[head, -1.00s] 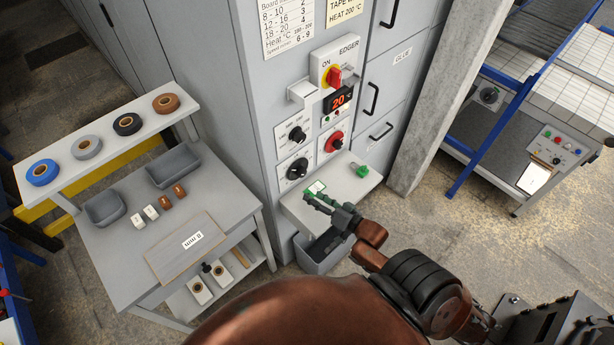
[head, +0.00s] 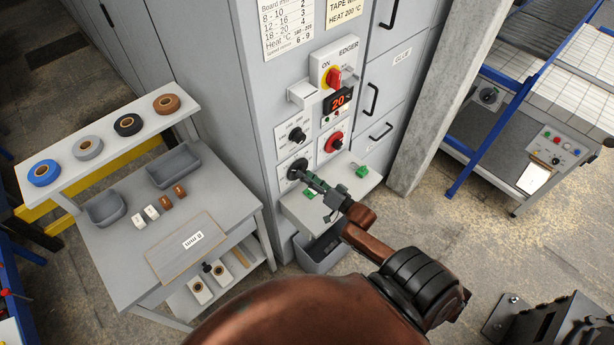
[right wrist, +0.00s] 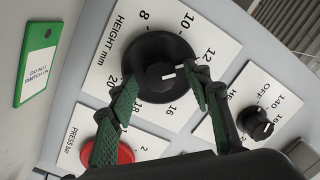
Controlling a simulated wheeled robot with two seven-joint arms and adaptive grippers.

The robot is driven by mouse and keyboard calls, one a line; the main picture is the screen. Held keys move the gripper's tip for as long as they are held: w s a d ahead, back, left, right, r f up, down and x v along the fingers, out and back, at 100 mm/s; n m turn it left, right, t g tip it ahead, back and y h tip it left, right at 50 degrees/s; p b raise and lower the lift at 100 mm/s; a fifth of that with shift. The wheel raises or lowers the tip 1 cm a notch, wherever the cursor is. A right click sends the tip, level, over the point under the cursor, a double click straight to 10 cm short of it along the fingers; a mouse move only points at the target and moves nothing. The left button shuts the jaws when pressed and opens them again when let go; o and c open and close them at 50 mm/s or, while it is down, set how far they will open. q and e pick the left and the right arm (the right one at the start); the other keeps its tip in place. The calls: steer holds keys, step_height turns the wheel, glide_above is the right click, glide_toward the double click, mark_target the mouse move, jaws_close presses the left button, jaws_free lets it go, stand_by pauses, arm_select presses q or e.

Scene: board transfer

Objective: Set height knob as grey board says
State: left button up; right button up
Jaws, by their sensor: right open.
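The black height knob (right wrist: 158,62) fills the middle of the right wrist view, on a white "HEIGHT mm" dial (right wrist: 122,55). Its white pointer mark faces roughly toward 12. In the head view the knob (head: 296,169) is the lower left one on the grey machine. My right gripper (right wrist: 162,82) is open, its green-padded fingers on either side of the knob; contact is unclear. It also shows in the head view (head: 303,177). The grey-brown board (head: 187,249) lies on the left table with a white label, too small to read surely. My left gripper is not in view.
A black heat knob (head: 297,134) and a red press knob (head: 334,142) sit close by. A rule chart (head: 287,25) hangs above.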

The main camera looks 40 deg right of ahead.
steer(key=c, duration=1.2)
steer(key=shift+o, duration=0.2)
steer(key=shift+a+r+n+g+h+p, duration=0.2)
steer(key=shift+n+p, duration=0.55)
steer(key=shift+n, duration=2.1)
steer(key=shift+d+f+n+g+h+p, duration=0.1)
steer(key=shift+n+h+p, duration=0.45)
steer(key=shift+n, duration=2.25)
steer(key=shift+a+r+n+g+h+p, duration=0.1)
steer(key=shift+n+p, duration=0.8)
steer(key=shift+n, duration=1.95)
